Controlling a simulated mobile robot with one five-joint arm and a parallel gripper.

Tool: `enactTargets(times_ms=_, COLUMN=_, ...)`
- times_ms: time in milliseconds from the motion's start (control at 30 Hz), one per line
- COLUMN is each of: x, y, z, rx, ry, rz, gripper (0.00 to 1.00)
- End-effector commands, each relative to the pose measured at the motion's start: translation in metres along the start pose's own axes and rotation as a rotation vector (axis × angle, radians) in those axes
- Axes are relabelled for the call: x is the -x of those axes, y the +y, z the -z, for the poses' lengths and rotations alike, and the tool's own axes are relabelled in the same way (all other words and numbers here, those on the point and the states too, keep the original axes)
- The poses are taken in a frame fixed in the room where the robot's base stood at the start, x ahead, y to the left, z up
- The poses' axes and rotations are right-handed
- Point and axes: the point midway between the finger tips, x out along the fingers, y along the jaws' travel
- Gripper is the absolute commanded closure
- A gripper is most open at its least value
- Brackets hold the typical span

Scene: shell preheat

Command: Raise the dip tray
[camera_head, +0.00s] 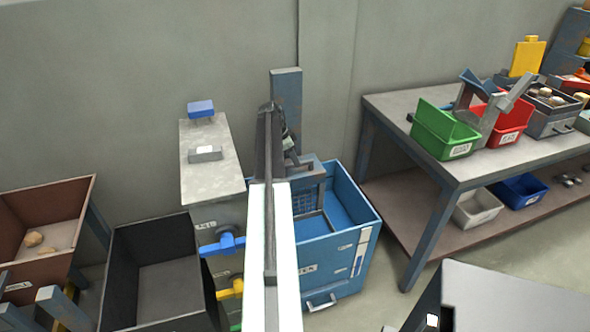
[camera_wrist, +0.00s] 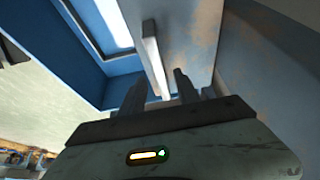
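The blue dip tank (camera_head: 345,255) stands against the wall behind my arm in the head view. A grey-blue upright post (camera_head: 287,90) rises at its back. What looks like the dip tray, a blue mesh part (camera_head: 306,206), sits low inside the tank, partly hidden by my arm. In the wrist view my gripper (camera_wrist: 160,92) has its two fingers apart. A pale grey bar (camera_wrist: 154,55), perhaps a handle, runs down toward the gap between them. I cannot tell whether the fingers touch it. Blue tank walls (camera_wrist: 75,65) show at upper left.
A grey cabinet (camera_head: 205,170) with a blue block stands left of the tank. A black bin (camera_head: 115,270) and a brown bin (camera_head: 80,215) are further left. A workbench (camera_head: 400,105) with green and red bins stands right. Blue and yellow handles (camera_head: 222,245) stick out nearby.

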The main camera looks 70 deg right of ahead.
Motion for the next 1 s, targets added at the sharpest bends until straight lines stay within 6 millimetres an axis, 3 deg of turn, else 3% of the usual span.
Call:
enactTargets(times_ms=67, x=-0.016, y=-0.0003, z=-0.0022, rx=0.0, ry=0.0, rz=0.0, gripper=0.62)
enactTargets(times_ms=333, x=-0.0154, y=-0.0002, z=-0.0002, rx=0.0, ry=0.0, rz=0.001, gripper=0.62)
enactTargets(times_ms=367, x=-0.0154, y=-0.0002, z=-0.0002, rx=0.0, ry=0.0, rz=0.001, gripper=0.65)
enactTargets(times_ms=500, x=-0.0153, y=-0.0002, z=-0.0004, rx=0.001, ry=0.0, rz=0.001, gripper=1.0)
enactTargets(times_ms=1000, x=-0.0152, y=0.0002, z=-0.0011, rx=0.001, ry=-0.001, rz=-0.001, gripper=1.0)
